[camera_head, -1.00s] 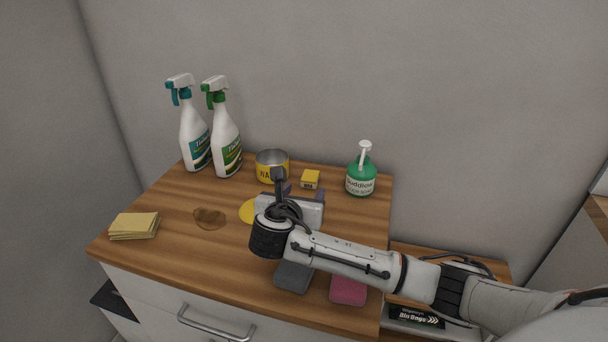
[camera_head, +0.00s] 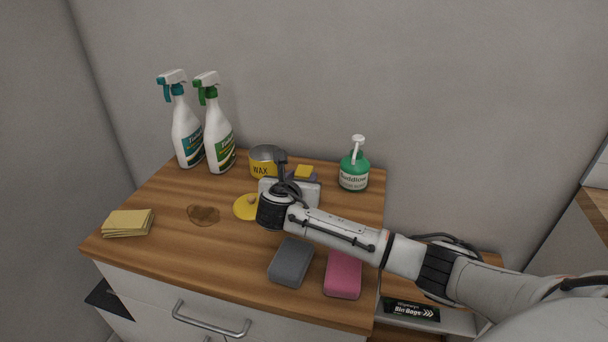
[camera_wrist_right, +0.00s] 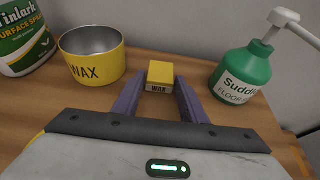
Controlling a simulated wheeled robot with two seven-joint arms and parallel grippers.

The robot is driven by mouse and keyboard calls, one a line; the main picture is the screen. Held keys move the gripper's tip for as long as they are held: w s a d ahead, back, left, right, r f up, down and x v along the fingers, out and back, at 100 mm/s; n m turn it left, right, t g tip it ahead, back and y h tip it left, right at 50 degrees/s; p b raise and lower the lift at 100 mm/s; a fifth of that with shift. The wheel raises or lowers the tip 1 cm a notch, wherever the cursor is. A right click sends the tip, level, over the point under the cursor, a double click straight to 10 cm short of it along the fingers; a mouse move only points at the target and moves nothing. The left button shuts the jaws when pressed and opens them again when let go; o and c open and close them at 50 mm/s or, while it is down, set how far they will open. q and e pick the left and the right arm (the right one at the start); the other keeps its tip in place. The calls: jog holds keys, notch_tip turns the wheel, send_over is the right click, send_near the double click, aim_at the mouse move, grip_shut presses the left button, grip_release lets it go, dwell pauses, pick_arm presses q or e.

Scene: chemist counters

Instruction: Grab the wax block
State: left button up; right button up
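The wax block (camera_wrist_right: 160,77) is a small yellow block with a "WAX" label on its front. It stands on the wooden counter and shows between the fingertips of my right gripper (camera_wrist_right: 156,88) in the right wrist view. The purple fingers are open, one on each side of it. I cannot tell whether they touch it. In the head view the block (camera_head: 304,170) shows just beyond my right gripper (camera_head: 301,175), partly hidden by it. My left gripper is not in view.
An open yellow wax tin (camera_head: 263,162) stands left of the block, with a yellow lid (camera_head: 246,207) nearer. A green soap bottle (camera_head: 354,172) is to the right. Two spray bottles (camera_head: 219,140) stand back left. Sponges (camera_head: 343,274) and yellow cloths (camera_head: 127,223) lie nearer.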

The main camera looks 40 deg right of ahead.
jog(key=c, duration=0.6)
